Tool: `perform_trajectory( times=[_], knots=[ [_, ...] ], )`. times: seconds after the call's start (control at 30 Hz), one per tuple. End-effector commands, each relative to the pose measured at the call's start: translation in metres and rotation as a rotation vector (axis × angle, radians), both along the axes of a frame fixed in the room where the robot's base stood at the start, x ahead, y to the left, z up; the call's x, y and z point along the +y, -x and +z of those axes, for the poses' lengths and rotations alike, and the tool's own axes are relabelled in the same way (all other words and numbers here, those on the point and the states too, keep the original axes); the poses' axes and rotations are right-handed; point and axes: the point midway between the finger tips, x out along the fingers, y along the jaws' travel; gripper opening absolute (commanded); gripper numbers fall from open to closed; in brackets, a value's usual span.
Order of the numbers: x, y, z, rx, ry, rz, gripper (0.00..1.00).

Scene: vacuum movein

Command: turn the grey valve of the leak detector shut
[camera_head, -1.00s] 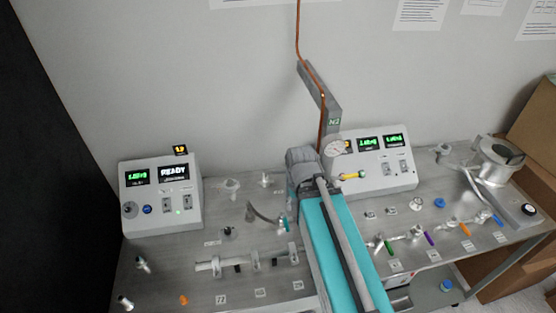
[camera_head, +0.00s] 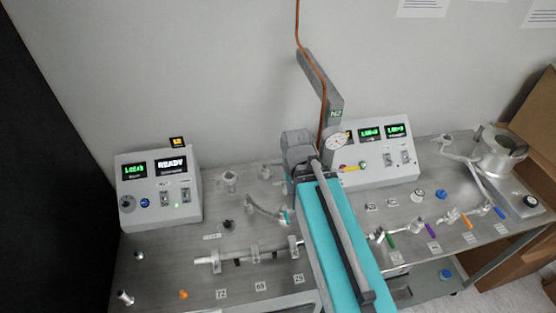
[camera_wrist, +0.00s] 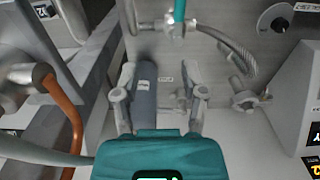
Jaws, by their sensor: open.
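In the wrist view a dark grey bar-shaped handle (camera_wrist: 146,88), which looks like the grey valve, stands between the fingers of my gripper (camera_wrist: 160,98). It is closer to the left finger; I cannot tell whether they touch. The right finger is apart from it. The gripper is open. In the head view my arm hides the fingers and this handle. The box showing READY (camera_head: 158,188), probably the leak detector, stands at the left of the bench. A silvery fitting (camera_wrist: 180,98) lies beyond the handle, near the right finger.
A teal-handled valve (camera_wrist: 178,12) and a flexible metal hose (camera_wrist: 230,42) lie beyond the fingers. Another metal fitting (camera_wrist: 250,98) stands to the right. A grey N2 post (camera_head: 320,85) with a copper pipe (camera_head: 298,28) rises close behind my arm. A second display box (camera_head: 372,155) stands to its right.

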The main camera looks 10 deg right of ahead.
Motion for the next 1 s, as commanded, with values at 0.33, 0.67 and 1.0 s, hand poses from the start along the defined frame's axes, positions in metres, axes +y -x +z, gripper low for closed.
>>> perform_trajectory(
  times=[0.33,0.67,1.0],
  knots=[
    [0.009,-0.058,0.008,0.034,-0.02,0.278,0.55],
    [0.014,-0.131,0.018,0.076,-0.063,0.683,0.55],
    [0.007,-0.202,0.032,0.115,-0.111,1.083,0.55]
  ],
)
